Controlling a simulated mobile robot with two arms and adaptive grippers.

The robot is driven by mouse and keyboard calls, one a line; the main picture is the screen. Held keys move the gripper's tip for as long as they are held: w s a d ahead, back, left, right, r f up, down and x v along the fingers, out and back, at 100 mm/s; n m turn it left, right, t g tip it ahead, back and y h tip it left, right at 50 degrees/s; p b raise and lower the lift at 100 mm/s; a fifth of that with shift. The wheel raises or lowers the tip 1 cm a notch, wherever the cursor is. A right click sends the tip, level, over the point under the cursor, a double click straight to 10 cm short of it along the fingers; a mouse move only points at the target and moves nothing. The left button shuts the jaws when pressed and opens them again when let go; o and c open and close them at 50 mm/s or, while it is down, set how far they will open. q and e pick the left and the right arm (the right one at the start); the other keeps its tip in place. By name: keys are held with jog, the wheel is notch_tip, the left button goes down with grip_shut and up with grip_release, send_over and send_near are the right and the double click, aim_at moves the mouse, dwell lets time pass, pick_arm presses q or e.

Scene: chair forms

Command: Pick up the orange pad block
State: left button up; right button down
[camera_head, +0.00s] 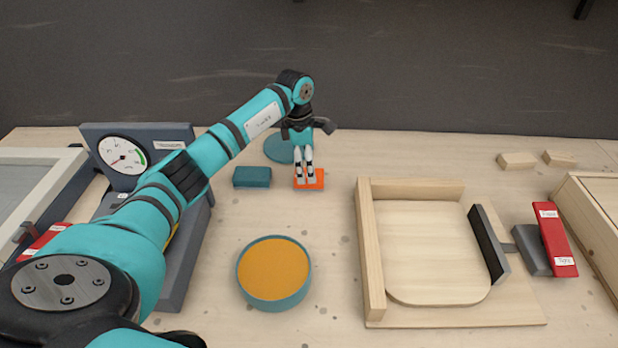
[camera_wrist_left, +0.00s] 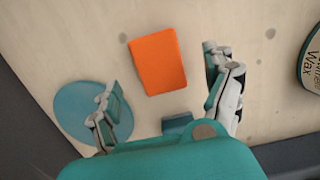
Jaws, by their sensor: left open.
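The orange pad block (camera_head: 316,184) lies flat on the wooden table in the head view, partly hidden behind my left gripper. In the left wrist view the orange pad block (camera_wrist_left: 158,61) shows whole, just beyond and between the fingertips. My left gripper (camera_head: 305,180) points down over the pad, with its fingers apart in the left wrist view (camera_wrist_left: 163,92). Nothing is between the fingers, and I cannot tell whether they touch the pad. My right gripper is not in view.
A teal block (camera_head: 252,177) lies left of the pad, and a teal disc (camera_head: 279,149) behind it. A round teal tin (camera_head: 273,301) with orange contents stands in front. A wooden frame fixture (camera_head: 372,255) stands to the right. A gauge device (camera_head: 122,156) stands left.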

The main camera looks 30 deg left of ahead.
pick_arm(q)
jog(key=f, duration=0.2)
jog(key=f+p, duration=0.1)
jog(key=f, duration=0.1)
jog(key=shift+w+d+f, duration=0.2)
jog(key=shift+f, duration=0.15)
jog(key=c, duration=1.3)
jog(key=shift+r, duration=0.1)
jog(key=shift+r, duration=0.45)
notch_tip(320, 180, up, 2)
jog(key=shift+r+b, duration=0.1)
jog(key=shift+b, duration=0.5)
jog(key=s+d, duration=0.3)
jog(key=d, duration=0.1)
jog(key=s+d+r+b, duration=0.1)
jog(key=s+d, duration=0.3)
jog(key=s+d+b, duration=0.1)
jog(key=s+d, duration=0.2)
jog(key=d, duration=0.1)
jog(key=shift+s+d+r, duration=0.15)
jog(key=shift+s+r, duration=0.05)
jog(key=shift+r, duration=0.2)
